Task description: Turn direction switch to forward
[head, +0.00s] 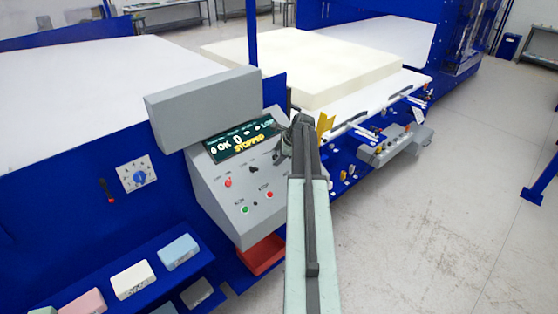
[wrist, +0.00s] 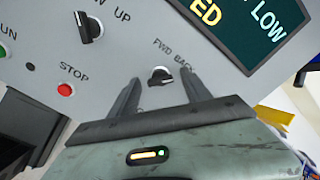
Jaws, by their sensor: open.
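The direction switch, a small black knob with a pale mark (wrist: 160,78), sits below the label "FWD BACK" in the wrist view. I cannot tell clearly which word its mark points to. My gripper (wrist: 158,88) is open, its two dark fingers apart on either side of the knob in the picture; contact cannot be told. In the head view my gripper (head: 291,140) is over the right part of the grey control panel (head: 215,190) and hides the switch. The panel's display (head: 240,140) reads "STOPPED" in yellow.
Another black knob (wrist: 88,27) marked "UP" and a red STOP button (wrist: 65,89) are beside the switch. A green button (head: 245,210) and a red knob (head: 228,183) are on the panel. A red bin (head: 262,256) is below.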

